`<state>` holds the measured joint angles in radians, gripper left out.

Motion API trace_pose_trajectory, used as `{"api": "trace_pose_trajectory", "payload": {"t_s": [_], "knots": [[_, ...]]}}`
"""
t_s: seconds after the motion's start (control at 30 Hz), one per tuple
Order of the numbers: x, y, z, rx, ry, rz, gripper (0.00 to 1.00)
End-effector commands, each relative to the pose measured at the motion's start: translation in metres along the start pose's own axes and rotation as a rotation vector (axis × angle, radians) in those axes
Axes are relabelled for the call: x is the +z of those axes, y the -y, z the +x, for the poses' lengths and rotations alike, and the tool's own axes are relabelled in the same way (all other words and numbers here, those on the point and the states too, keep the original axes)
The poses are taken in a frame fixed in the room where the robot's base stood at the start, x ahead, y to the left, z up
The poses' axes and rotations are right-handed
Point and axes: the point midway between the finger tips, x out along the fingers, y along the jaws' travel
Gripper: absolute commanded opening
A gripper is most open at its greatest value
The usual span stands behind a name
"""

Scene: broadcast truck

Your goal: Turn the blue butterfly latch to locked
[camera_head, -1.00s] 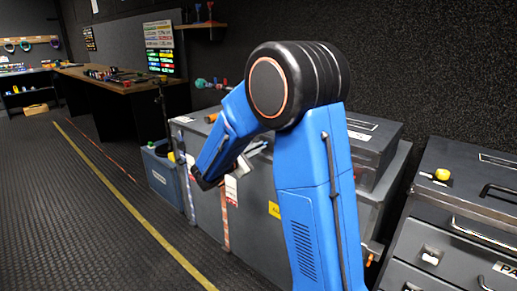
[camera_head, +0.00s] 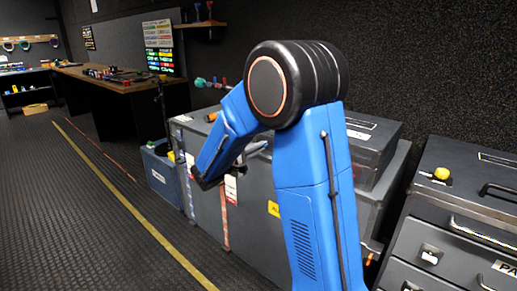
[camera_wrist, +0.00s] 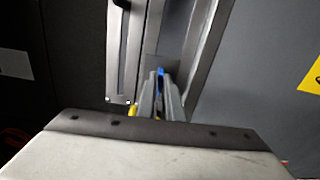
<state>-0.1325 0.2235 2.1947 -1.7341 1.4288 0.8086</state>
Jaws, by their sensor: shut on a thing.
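In the wrist view a small blue piece, the blue butterfly latch (camera_wrist: 160,72), shows between the tips of my gripper (camera_wrist: 161,86). The fingers are shut on it, against a dark plate on the grey case. The fingers cover most of the latch, so its angle cannot be told. In the head view my blue arm hides the latch and the fingertips.
A large grey case (camera_head: 253,213) stands along the wall behind my arm, with a yellow label (camera_head: 274,209). A grey drawer unit (camera_head: 440,233) with a yellow knob (camera_head: 442,174) is at the right. A blue bin (camera_head: 160,173) stands left of the case. The floor at left is clear.

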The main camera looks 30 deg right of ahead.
Motion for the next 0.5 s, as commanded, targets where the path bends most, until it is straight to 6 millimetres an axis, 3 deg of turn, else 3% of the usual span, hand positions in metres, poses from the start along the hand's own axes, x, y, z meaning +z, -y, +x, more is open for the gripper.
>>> {"api": "trace_pose_trajectory", "payload": {"t_s": [0.5], "knots": [[0.0007, 0.0021, -0.0005, -0.003, 0.001, 0.065, 0.00]]}}
